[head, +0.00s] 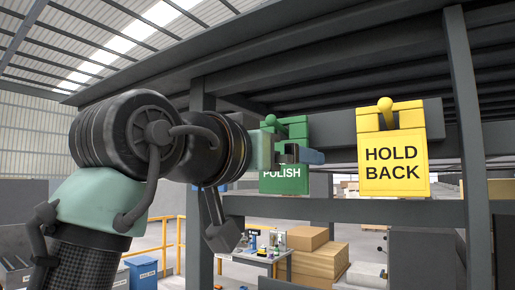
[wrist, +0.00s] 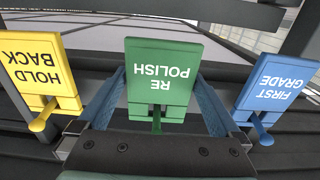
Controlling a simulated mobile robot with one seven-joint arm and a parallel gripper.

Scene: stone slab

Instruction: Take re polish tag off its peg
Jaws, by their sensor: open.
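The green RE POLISH tag (wrist: 163,72) hangs on its green peg (wrist: 156,122) in the middle of the wrist view, lettering upside down there. In the head view the tag (head: 284,182) is partly covered by my gripper (head: 296,155), and only the word POLISH reads. My gripper (wrist: 160,88) is open, with one blue-grey finger on either side of the tag. I cannot tell whether either finger touches it. The green peg's round knob (head: 270,121) shows above the gripper in the head view.
The yellow HOLD BACK tag (head: 394,166) hangs on its peg to the right. The blue FIRST GRADE tag (wrist: 275,84) hangs on the other side. Grey posts (head: 468,150) and a crossbar (head: 400,211) frame the tags. A bench and boxes (head: 318,258) stand far behind.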

